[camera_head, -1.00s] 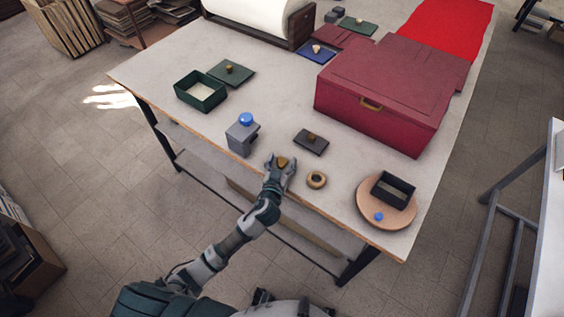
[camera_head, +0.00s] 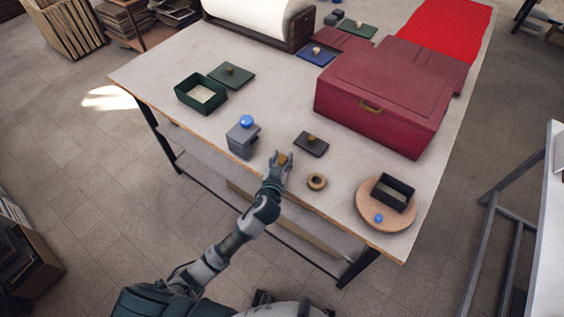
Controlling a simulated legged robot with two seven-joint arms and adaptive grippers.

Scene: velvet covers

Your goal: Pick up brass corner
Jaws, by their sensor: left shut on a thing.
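The brass corner (camera_head: 283,159) is a small gold-brown piece between the fingertips of my left gripper (camera_head: 281,160). The gripper is shut on it, close to the table's front edge, between the grey block and the brass ring. The fingers hide part of the piece. I cannot tell whether it still touches the table (camera_head: 282,115). My right gripper is not in view.
Left of the gripper stands a grey block with a blue ball (camera_head: 243,137). A dark knobbed lid (camera_head: 311,145) lies behind it, a brass ring (camera_head: 317,182) to its right. A round wooden board (camera_head: 367,208) bears a dark open box. A large red case (camera_head: 380,97) stands behind.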

